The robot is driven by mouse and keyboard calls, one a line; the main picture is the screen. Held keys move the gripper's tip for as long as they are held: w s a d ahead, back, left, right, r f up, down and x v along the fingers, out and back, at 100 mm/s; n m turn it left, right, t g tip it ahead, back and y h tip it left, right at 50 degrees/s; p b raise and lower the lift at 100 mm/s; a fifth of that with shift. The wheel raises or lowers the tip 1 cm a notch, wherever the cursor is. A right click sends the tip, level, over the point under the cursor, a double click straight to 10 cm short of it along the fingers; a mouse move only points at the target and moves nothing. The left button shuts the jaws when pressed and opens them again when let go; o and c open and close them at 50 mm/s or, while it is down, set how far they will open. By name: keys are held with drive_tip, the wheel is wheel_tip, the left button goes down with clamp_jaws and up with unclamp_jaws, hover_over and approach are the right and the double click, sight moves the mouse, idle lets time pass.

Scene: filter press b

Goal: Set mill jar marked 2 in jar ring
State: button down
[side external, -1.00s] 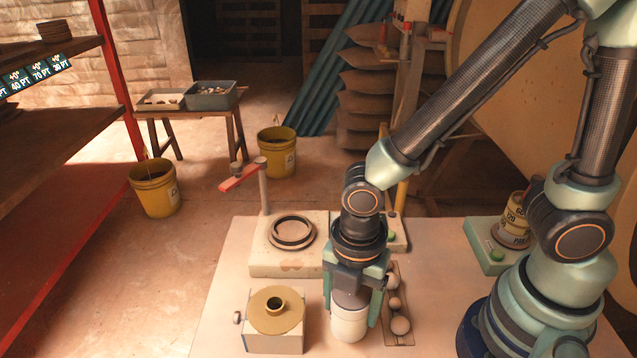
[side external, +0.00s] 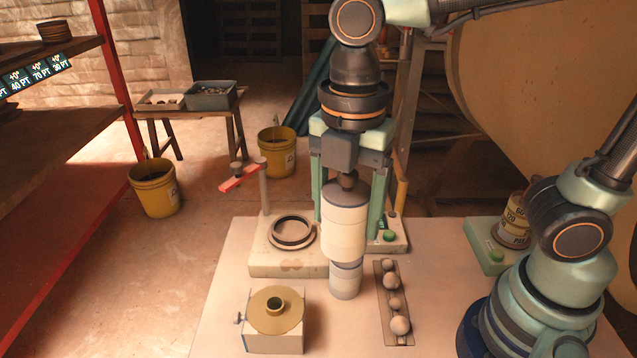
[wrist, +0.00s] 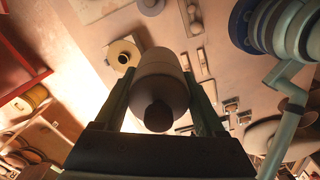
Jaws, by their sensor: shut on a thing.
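My gripper (side external: 348,212) is shut on a pale cream mill jar (side external: 344,228) with a dark knob on top. It holds the jar upright above the table, and the jar also fills the middle of the wrist view (wrist: 160,75) between the two fingers. No number can be read on it. The jar ring (side external: 291,232), a dark round ring on a pale block, lies empty to the left of the held jar in the side view. A second pale jar (side external: 345,282) with a blue band shows below the held one, its top hidden.
An olive flanged disc (side external: 275,312) sits on a box at the front left. A tray of several balls (side external: 394,300) lies to the right. A post with a red arm (side external: 240,180) rises behind the ring. A green-button block (side external: 390,237) stands behind the tray.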

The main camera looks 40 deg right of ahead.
drive_tip(key=w+d+r+m, duration=0.2)
drive_tip(key=w+d, duration=0.2)
drive_tip(key=w, duration=0.6)
drive_tip(key=w+d+r+m, duration=0.2)
drive_tip(key=w+d, duration=0.1)
drive_tip(key=w, duration=0.7)
wheel_tip(320, 180, down, 20)
drive_tip(key=shift+w+d+r, duration=0.1)
drive_tip(key=shift+w+d, duration=0.05)
unclamp_jaws()
drive_tip(key=shift+f, duration=0.2)
wheel_tip(320, 180, up, 12)
drive_tip(key=f, duration=0.1)
drive_tip(key=s+d+r+m+t, duration=0.2)
drive_tip(key=s+d+r+m, duration=0.1)
drive_tip(key=s+m, duration=0.4)
drive_tip(key=s+d+r+m+t, duration=0.3)
drive_tip(key=s+d+m, duration=0.3)
drive_tip(key=s+m, duration=0.2)
drive_tip(key=shift+s+m+t, duration=0.15)
drive_tip(key=shift+m+t, duration=0.15)
drive_tip(key=shift+m, duration=1.1)
